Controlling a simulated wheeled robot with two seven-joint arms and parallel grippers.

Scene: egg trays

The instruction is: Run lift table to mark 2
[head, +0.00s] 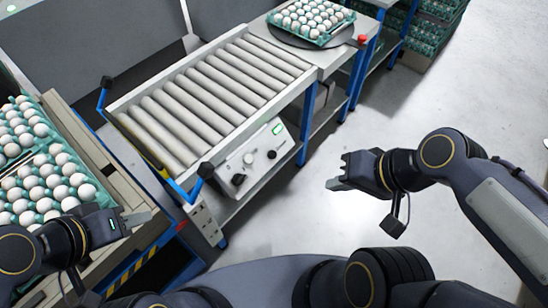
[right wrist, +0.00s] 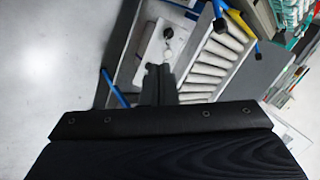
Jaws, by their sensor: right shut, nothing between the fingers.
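The lift table (head: 145,262), with yellow-and-black stripes along its edge, stands at the lower left of the head view and bears trays of white eggs (head: 45,185). A white control panel (head: 240,165) with dark knobs and a small green display is on the conveyor's front side; it also shows in the right wrist view (right wrist: 150,50). A small white plate with dark spots (head: 203,215) is beside the lift table; I cannot read any mark. My left gripper (head: 138,220) is over the lift table's edge; its jaw gap is unclear. My right gripper (head: 335,184) is shut and empty, right of the panel.
A roller conveyor (head: 200,105) runs from the lift table to a bench with a round dark plate (head: 345,35) bearing an egg tray (head: 312,20). A red button (head: 362,38) is beside it. Blue posts edge the conveyor. The floor (head: 300,225) at right is clear.

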